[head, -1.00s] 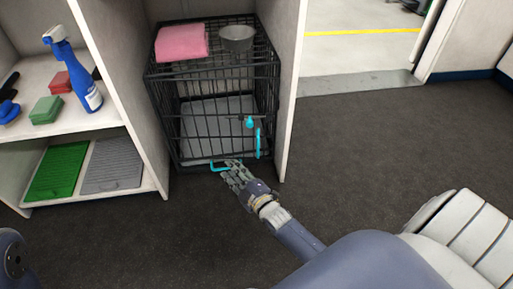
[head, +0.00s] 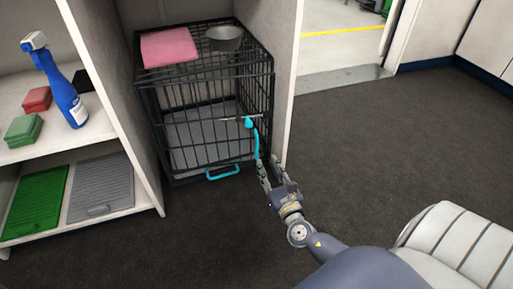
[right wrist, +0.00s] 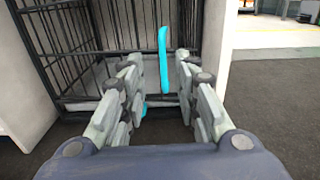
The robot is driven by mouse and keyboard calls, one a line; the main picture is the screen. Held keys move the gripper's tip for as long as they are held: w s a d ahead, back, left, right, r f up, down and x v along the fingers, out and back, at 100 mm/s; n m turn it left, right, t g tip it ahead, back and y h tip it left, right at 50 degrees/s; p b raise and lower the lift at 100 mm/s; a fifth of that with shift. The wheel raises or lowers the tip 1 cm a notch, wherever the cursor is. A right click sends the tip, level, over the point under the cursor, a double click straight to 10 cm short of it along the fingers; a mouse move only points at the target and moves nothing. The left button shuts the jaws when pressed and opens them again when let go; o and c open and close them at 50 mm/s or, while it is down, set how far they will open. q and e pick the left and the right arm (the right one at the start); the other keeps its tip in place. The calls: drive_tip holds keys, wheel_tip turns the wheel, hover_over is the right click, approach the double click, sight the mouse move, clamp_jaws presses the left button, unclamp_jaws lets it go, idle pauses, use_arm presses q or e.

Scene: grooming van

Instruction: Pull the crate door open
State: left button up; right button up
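The black wire crate (head: 160,130) stands in a shelf bay, and its front door looks shut. A cyan vertical handle (head: 257,143) is on the right of its front, below a cyan latch knob (head: 248,122). A cyan pull (head: 222,173) sits low at the front. My right gripper (head: 269,172) is open near the lower end of the vertical handle. In the right wrist view the handle (right wrist: 163,60) stands upright ahead, between the spread fingers (right wrist: 155,85); I cannot tell whether they touch it. My left gripper is not in view.
A pink towel (head: 168,47) and a metal bowl (head: 224,39) lie on the crate's top. A white partition (head: 285,90) stands close to its right. Shelves with a blue spray bottle (head: 65,95) are at left. Dark floor (head: 380,140) is clear at right.

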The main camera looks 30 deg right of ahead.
sight(257, 144)
drive_tip(key=b+x, duration=0.2)
drive_tip(key=x, duration=0.8)
drive_tip(key=shift+w+b, duration=0.35)
drive_tip(key=shift+b, duration=0.05)
clamp_jaws()
